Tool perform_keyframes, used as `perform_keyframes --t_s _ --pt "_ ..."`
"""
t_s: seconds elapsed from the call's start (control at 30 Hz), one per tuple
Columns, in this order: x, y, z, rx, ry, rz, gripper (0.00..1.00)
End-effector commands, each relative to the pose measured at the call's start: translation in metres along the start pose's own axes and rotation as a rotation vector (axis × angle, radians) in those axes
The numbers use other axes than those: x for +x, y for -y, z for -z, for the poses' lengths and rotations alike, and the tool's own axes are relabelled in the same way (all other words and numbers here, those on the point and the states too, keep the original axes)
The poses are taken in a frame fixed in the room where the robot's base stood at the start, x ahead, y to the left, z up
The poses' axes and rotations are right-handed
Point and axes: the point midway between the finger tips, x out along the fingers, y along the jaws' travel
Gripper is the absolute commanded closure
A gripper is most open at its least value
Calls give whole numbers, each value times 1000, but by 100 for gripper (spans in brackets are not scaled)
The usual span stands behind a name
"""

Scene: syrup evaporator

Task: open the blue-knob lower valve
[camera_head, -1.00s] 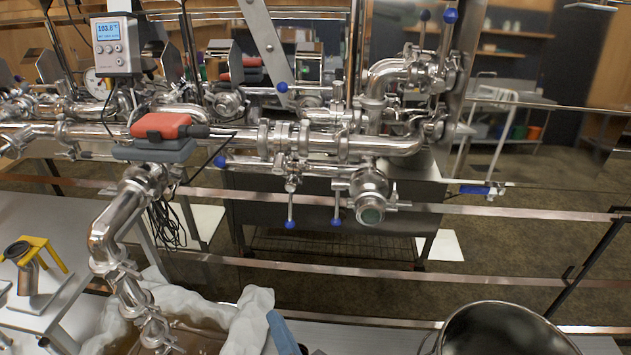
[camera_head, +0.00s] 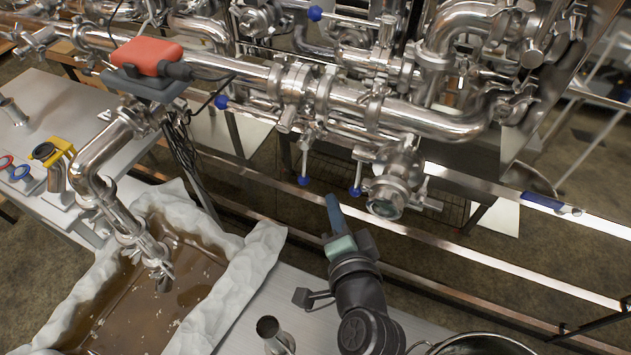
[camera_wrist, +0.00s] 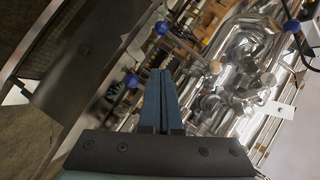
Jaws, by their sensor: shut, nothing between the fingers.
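Two thin valve handles hang below the steel pipework in the head view, each ending in a blue knob: one on the left (camera_head: 304,180) and one on the right (camera_head: 355,191). I cannot tell which one is the lower valve of the task. My gripper (camera_head: 333,202) is shut and empty, just below and between these knobs and apart from them. In the wrist view its blue fingers (camera_wrist: 163,80) lie together. Blue knobs show there at upper left (camera_wrist: 162,27), left (camera_wrist: 132,81) and upper right (camera_wrist: 292,26); I cannot match them surely to the head view.
More blue knobs sit at the left of the pipe (camera_head: 221,102) and above it (camera_head: 315,13). A round sight glass (camera_head: 386,197) is close right of the hanging handles. Horizontal metal rails (camera_head: 480,254) cross nearby. A cloth-lined basin of brown liquid (camera_head: 150,285) lies lower left.

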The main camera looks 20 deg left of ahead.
Motion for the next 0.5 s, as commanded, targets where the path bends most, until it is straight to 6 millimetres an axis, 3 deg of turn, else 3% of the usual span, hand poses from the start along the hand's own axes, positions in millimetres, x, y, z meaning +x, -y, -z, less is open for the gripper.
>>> perform_keyframes --t_s 0.23,0.5 --pt "48 2 0 0 1 2 100" --pt "73 2 -24 0 1 1 100"
